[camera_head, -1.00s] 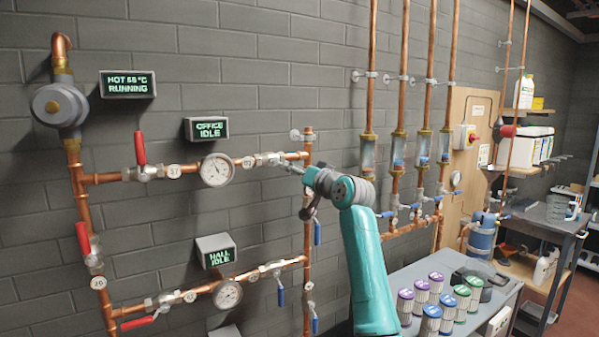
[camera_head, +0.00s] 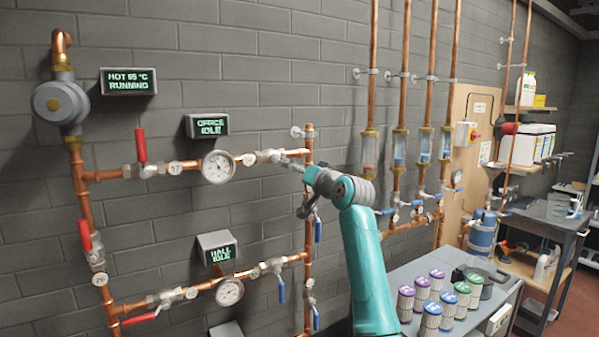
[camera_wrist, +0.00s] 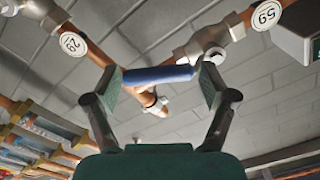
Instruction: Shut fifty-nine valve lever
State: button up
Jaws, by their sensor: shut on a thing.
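In the wrist view a blue valve lever (camera_wrist: 158,75) lies between the two fingers of my gripper (camera_wrist: 162,84). The gripper is shut on it. The lever joins a metal valve body (camera_wrist: 212,40), which sits beside a round white tag reading 59 (camera_wrist: 267,15). In the head view my gripper (camera_head: 291,162) is at the valve on the right end of the upper branch pipe, right of the gauge (camera_head: 217,167). There the lever is mostly hidden by the gripper. I cannot tell the lever's exact angle to its pipe.
A tag reading 29 (camera_wrist: 73,44) is on a nearby copper pipe. The office display (camera_head: 207,127) reads idle. A lower branch has another blue lever (camera_head: 281,291) hanging down. The vertical copper pipe (camera_head: 309,230) passes close to my arm. A bench with several filters (camera_head: 437,296) stands right.

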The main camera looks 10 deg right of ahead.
jog(key=shift+w+f, duration=0.1)
jog(key=shift+f, duration=0.65)
jog(key=o, duration=1.4)
jog(key=shift+o, duration=0.6)
jog(key=shift+w+f, duration=0.1)
jog(key=shift+w, duration=0.05)
jog(key=v, duration=1.2)
jog(key=shift+r, duration=0.25)
jog(key=shift+c, duration=0.2)
